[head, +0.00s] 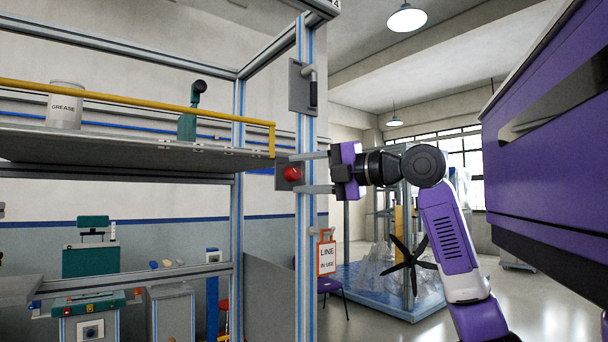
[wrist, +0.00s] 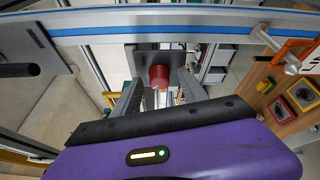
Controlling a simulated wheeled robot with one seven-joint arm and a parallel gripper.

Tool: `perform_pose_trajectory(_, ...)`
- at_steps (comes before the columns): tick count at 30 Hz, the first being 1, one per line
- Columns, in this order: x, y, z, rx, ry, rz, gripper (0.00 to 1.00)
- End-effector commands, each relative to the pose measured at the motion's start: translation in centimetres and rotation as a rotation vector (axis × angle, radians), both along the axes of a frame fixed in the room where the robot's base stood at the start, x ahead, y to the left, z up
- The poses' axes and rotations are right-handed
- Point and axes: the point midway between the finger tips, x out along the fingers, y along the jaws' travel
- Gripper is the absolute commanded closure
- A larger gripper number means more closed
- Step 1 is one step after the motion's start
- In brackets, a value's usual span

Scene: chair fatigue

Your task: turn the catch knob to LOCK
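The red catch knob (head: 292,174) sits on a small dark plate fixed to the upright aluminium post. In the wrist view the red knob (wrist: 160,77) shows in the middle, in front of its grey plate. My gripper (head: 304,173) is open, with one finger above the knob's height and one below it. In the wrist view my gripper (wrist: 158,86) has a finger on each side of the knob, with gaps visible. I cannot tell whether either finger touches it. No LOCK mark is readable, and the knob's turn angle is unclear.
A plate with a black handle (head: 308,88) is on the post above. A "LINE IN USE" tag (head: 327,258) hangs below. A shelf (head: 120,150) with a yellow rail (head: 140,97) and a grease tin (head: 65,106) is left. A large purple body (head: 550,160) fills the right edge.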

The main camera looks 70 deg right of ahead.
Motion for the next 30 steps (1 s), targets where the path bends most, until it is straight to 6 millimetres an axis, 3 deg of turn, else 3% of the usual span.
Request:
perform_pose_trajectory(8, -0.3, 0.0, 0.0, 0.001, -0.001, 0.0, 0.5)
perform_pose_trajectory(21, -6.4, 1.0, 0.0, 0.001, -0.001, -0.001, 0.5)
perform_pose_trajectory(30, -7.8, 1.3, 0.1, 0.001, 0.0, 0.0, 0.5)
